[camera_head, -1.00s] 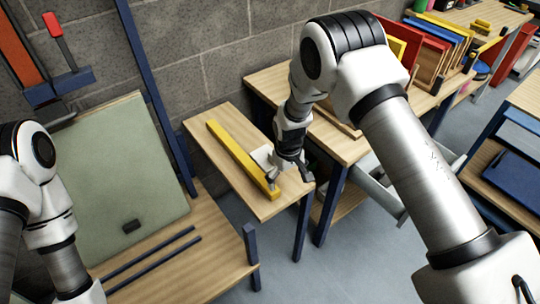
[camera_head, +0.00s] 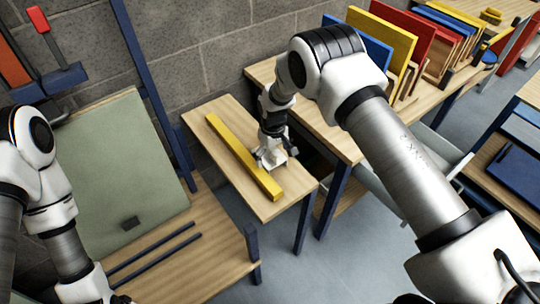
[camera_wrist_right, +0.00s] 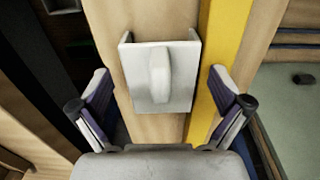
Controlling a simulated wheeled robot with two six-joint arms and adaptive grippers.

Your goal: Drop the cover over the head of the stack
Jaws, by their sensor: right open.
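The cover looks to be a small white piece with a raised rounded grip (camera_wrist_right: 160,75) and folded edges. It lies on the narrow wooden bench (camera_head: 226,120), beside the long yellow bar (camera_head: 240,158). My right gripper (camera_head: 274,152) is low over the bench at the cover and partly hides it in the head view. In the right wrist view my right gripper (camera_wrist_right: 162,118) is open, with a finger on each side of the cover and a gap to its grip. Upright coloured panels (camera_head: 385,40) stand in a row on the back table. My left gripper is out of view.
A green-grey board (camera_head: 110,165) leans at the left above a wooden table (camera_head: 200,245) with two dark rods (camera_head: 150,250). A blue post (camera_head: 150,90) stands along the wall. A shelf with blue panels (camera_head: 510,175) is at the right.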

